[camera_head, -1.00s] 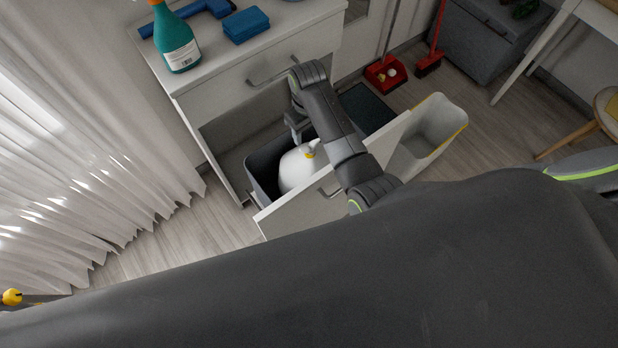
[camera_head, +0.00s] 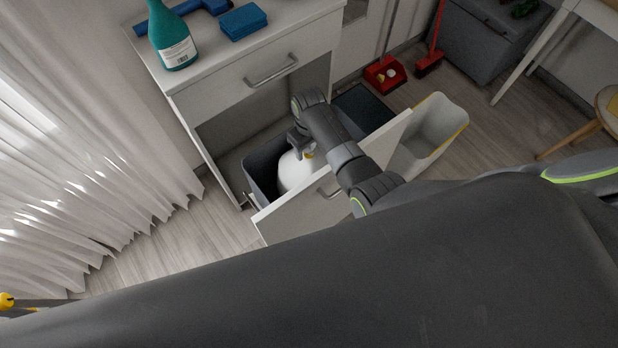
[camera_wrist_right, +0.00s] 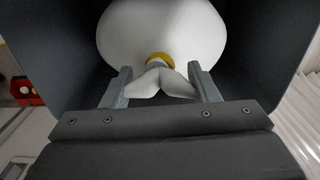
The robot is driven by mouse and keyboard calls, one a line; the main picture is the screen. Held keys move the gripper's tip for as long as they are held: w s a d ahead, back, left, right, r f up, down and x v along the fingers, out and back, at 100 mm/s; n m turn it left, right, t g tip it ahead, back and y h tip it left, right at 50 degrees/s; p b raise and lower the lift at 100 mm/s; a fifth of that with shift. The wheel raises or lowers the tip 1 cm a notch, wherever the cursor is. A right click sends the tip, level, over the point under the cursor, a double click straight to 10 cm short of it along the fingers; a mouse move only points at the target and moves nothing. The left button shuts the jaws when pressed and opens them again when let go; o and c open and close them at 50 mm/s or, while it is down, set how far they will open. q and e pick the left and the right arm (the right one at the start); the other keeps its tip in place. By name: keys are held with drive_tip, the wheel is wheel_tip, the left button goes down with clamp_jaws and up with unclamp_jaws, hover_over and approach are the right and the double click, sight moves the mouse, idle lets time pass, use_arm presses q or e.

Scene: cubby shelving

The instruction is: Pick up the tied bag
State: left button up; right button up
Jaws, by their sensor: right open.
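The tied bag (camera_head: 292,172) is white and rounded, with a yellow tie at its neck. It sits in a dark grey bin (camera_head: 262,168) in the pulled-out cabinet drawer. My right gripper (camera_head: 303,150) is over the top of the bag and partly hides it. In the right wrist view the bag (camera_wrist_right: 163,30) fills the top middle. The two fingers of my right gripper (camera_wrist_right: 162,84) are apart, one on each side of the bag's flared white ends, just below the yellow tie. I cannot tell whether they touch it. My left gripper is not in view.
The drawer front (camera_head: 290,215) stands out from the white cabinet (camera_head: 215,95). A spray bottle (camera_head: 172,40) and blue sponge (camera_head: 243,22) are on top. A light bin (camera_head: 432,128) stands right of the drawer, a red dustpan (camera_head: 384,74) behind. White curtains (camera_head: 85,150) hang at left.

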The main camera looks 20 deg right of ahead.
drive_tip(key=shift+c, duration=0.4)
clamp_jaws()
idle(0.8)
drive_tip(key=shift+r, duration=0.1)
